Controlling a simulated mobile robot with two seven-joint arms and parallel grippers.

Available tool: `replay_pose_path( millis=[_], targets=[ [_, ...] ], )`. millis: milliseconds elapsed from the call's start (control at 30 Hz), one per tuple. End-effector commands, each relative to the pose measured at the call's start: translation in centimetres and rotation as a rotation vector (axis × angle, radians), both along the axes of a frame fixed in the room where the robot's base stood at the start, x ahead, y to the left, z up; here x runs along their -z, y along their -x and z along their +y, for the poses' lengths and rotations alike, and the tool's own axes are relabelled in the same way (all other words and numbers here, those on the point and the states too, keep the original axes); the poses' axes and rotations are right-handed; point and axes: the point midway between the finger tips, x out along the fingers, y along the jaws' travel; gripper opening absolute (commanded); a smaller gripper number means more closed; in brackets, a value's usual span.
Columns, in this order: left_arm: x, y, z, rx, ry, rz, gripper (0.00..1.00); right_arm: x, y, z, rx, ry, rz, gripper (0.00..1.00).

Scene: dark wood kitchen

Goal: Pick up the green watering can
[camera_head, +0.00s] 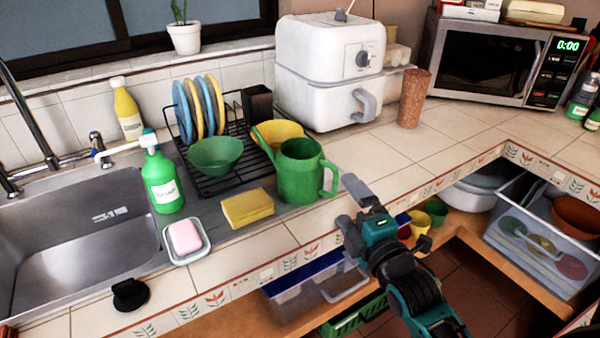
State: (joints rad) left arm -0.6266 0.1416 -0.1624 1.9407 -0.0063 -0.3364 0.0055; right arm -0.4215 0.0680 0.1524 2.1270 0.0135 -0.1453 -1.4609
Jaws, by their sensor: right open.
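The green watering can (299,173) stands upright on the counter, at the front right of the dish rack. Its handle (329,178) is on the right side and its spout points to the upper left. My right gripper (351,214) is open and empty, to the lower right of the can near the counter's front edge. Its fingers point toward the can's handle side, and a small gap shows between them and the handle. My left gripper is not in view.
A yellow sponge (247,208) lies left of the can. The dish rack (208,182) holds plates and a green bowl (215,156). A white air fryer (330,75) stands behind. The counter (375,155) right of the can is clear. Shelves with containers lie below the counter edge.

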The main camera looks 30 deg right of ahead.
Motion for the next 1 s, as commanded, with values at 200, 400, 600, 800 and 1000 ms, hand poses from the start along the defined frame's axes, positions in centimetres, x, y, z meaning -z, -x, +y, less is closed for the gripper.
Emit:
replay_pose_path(
  millis=[200,400,600,800,1000],
  targets=[
    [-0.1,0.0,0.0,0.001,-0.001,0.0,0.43,-0.1,-1.3,0.0,0.0,-0.001,0.0,1.0],
    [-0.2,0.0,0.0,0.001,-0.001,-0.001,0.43,-0.2,-4.1,0.2,0.0,-0.002,-0.001,1.0],
    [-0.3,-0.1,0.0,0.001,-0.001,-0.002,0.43,-0.1,-5.5,0.0,0.001,0.0,0.002,1.0],
    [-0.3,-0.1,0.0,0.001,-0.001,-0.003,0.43,-0.1,-5.5,-0.1,0.001,0.0,0.002,1.0],
    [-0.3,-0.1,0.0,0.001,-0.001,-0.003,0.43,-0.1,-5.5,-0.1,0.001,0.0,0.002,0.84]
  ],
)
